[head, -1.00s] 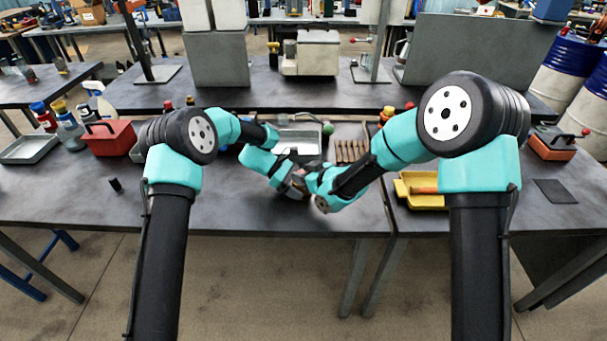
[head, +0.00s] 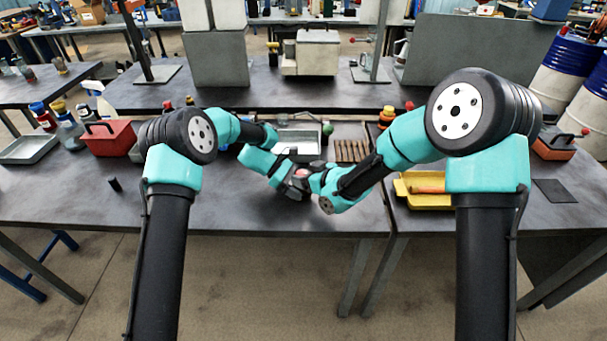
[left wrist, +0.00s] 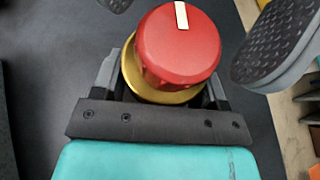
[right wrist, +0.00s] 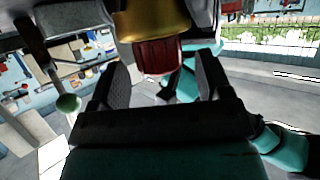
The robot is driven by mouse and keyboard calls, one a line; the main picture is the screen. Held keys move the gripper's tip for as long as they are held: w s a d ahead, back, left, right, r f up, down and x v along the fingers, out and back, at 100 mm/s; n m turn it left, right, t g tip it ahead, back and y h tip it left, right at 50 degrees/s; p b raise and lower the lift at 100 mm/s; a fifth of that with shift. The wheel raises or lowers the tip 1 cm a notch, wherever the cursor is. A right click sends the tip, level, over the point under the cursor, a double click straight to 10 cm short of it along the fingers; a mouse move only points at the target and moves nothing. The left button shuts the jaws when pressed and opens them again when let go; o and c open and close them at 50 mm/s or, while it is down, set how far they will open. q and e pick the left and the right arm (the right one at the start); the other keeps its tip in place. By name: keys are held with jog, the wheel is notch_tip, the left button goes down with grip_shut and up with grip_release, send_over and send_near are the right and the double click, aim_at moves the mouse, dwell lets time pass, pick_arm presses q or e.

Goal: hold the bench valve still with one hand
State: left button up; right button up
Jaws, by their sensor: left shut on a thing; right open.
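The bench valve has a gold body (left wrist: 160,88) and a round red knob (left wrist: 178,45) with a white mark on top. In the left wrist view my left gripper (left wrist: 162,80) is shut around the gold body, below the knob. In the right wrist view the red knob (right wrist: 157,57) and gold body (right wrist: 150,22) show at the top centre. My right gripper (right wrist: 163,68) is open there, its fingers spread either side of the knob's line. One dark finger pad of it shows right of the knob in the left wrist view, apart from it. In the head view the grippers largely hide the valve (head: 301,172).
A grey tray (head: 297,136) and a row of brown tools (head: 350,151) lie behind the grippers. A yellow bin (head: 425,201) stands to the right, a red toolbox (head: 108,139) to the left. The front left of the bench is mostly clear, with a small black cylinder (head: 115,184).

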jog(key=v, duration=1)
jog(key=shift+s+d+r, duration=0.2)
jog(key=shift+d, duration=0.05)
pick_arm(q)
jog(key=o, duration=0.8)
jog(key=v, duration=1.2)
